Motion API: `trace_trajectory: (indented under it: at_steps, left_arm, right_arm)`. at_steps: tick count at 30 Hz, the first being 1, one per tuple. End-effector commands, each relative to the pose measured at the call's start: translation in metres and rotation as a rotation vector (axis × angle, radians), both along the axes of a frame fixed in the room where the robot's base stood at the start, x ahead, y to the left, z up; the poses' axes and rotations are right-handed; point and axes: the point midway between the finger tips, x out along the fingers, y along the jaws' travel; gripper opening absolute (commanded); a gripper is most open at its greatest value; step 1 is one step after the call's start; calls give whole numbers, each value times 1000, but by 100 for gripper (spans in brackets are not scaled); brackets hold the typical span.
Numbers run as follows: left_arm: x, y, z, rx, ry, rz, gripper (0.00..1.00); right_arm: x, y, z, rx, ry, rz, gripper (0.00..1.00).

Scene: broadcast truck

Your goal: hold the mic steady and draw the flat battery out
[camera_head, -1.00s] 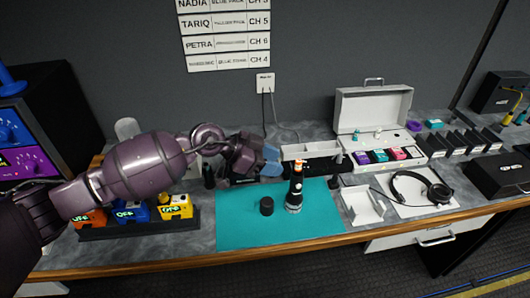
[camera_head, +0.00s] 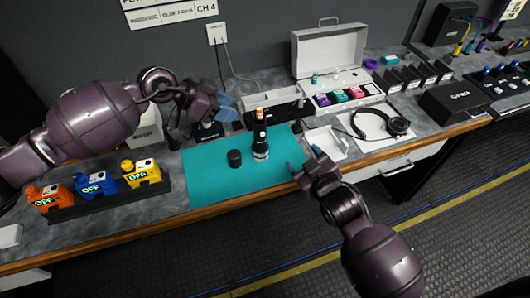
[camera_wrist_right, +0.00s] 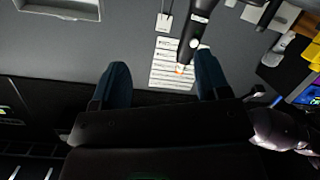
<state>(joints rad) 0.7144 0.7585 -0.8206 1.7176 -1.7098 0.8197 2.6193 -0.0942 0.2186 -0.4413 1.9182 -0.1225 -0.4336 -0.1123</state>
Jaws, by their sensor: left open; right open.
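The microphone (camera_head: 261,142) is black and stands upright on the teal mat (camera_head: 208,182). An orange piece (camera_head: 260,113), which may be the battery's end, shows at its top. The right wrist view shows the microphone (camera_wrist_right: 199,28) upside down, with its orange tip (camera_wrist_right: 180,69) near one finger. A short black cylinder (camera_head: 235,158), perhaps a cap, stands on the mat left of the microphone. My left gripper (camera_head: 226,106) is open and empty, left of and behind the microphone's top. My right gripper (camera_head: 304,166) is open and empty, at the mat's right front, apart from the microphone.
A rack with orange, blue and yellow packs (camera_head: 142,173) is at the left. An open white case (camera_head: 331,62) stands behind right. The mat's front is clear.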

Motion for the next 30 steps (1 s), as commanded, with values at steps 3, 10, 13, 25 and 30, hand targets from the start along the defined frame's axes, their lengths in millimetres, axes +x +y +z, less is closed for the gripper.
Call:
trace_trajectory:
  at_steps: [3,10,13,25,30]
  left_arm:
    - [0,0,0,0,0,0,43]
    - [0,0,0,0,0,0,43]
    - [0,0,0,0,0,0,43]
    - [0,0,0,0,0,0,43]
    - [0,0,0,0,0,0,43]
  right_arm:
    - [15,37,19,-195,-86,108,69]
    - [26,92,38,-705,-278,289,69]
    - [28,106,41,-928,-354,346,69]
    - [17,122,23,-1749,-541,523,69]
    - [11,115,13,-2059,-557,593,69]
